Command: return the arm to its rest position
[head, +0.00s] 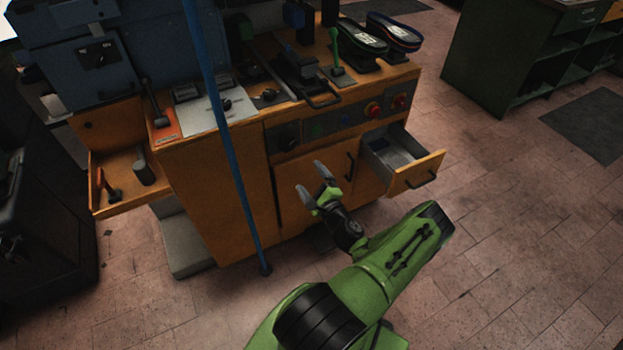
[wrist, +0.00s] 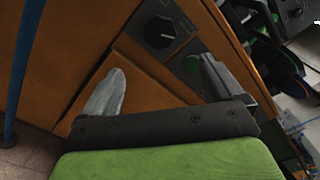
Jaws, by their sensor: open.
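My green arm reaches in from the bottom of the head view. My gripper (head: 314,179) is in front of the orange cabinet's door, with its two grey fingers apart and nothing between them. In the wrist view my gripper (wrist: 160,85) also shows spread and empty, facing the orange cabinet front and a black knob (wrist: 160,32). I cannot tell the exact distance between the fingertips and the cabinet.
An orange workbench cabinet (head: 215,185) stands ahead, with an open drawer (head: 415,172) right of my gripper. A blue pole (head: 230,150) stands left of it. Shoe soles (head: 393,32) lie on top. A green shelf unit (head: 510,55) stands back right.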

